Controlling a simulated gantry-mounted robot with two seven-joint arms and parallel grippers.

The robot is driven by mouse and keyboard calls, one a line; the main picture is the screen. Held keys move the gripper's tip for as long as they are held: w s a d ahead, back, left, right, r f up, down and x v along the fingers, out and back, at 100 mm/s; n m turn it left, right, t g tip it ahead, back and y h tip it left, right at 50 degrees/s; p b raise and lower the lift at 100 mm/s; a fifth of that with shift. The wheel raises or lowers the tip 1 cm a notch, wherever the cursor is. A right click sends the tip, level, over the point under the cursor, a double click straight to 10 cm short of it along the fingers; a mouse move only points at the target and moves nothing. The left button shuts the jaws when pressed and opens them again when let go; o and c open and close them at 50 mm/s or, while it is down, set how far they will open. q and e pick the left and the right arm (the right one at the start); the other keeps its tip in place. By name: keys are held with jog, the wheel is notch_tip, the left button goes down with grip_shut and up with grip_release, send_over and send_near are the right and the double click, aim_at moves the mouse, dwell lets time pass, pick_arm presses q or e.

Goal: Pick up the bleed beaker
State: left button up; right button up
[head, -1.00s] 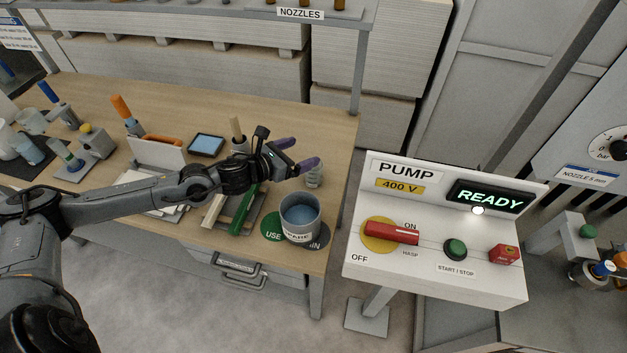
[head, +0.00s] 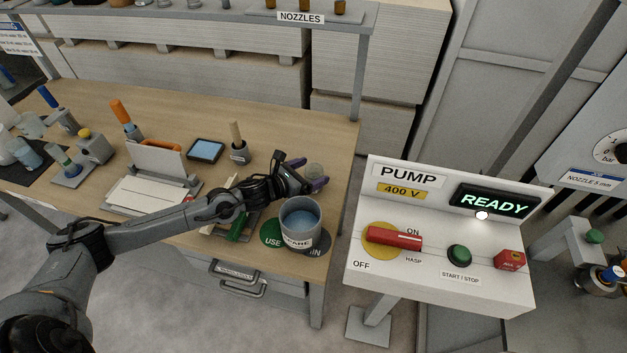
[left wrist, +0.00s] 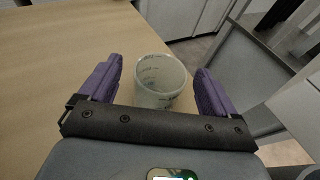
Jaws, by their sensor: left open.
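The bleed beaker (head: 315,170) is a small clear, grey-looking beaker near the right edge of the workbench. In the left wrist view the beaker (left wrist: 160,84) is open-topped, with dark markings on its wall. My left gripper (head: 308,174) is open, with one purple finger on each side of the beaker. In the left wrist view a gap shows between the beaker and each finger of the gripper (left wrist: 160,70). The beaker's lower part is hidden by the gripper body. My right gripper is not in view.
A larger pot labelled SPARE (head: 300,224) stands just in front of my left gripper, beside a green USE disc (head: 270,233). A wooden-handled tool in a holder (head: 239,150) stands behind my wrist. The pump panel (head: 440,235) is right of the bench, across a gap.

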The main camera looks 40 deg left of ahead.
aim_at(320, 167)
pick_arm(q)
jog(key=shift+x, duration=1.8)
jog(key=shift+r, duration=0.1)
jog(key=shift+c, duration=0.3)
jog(key=c, duration=1)
jog(key=shift+c, duration=0.2)
jog(key=shift+r, duration=0.1)
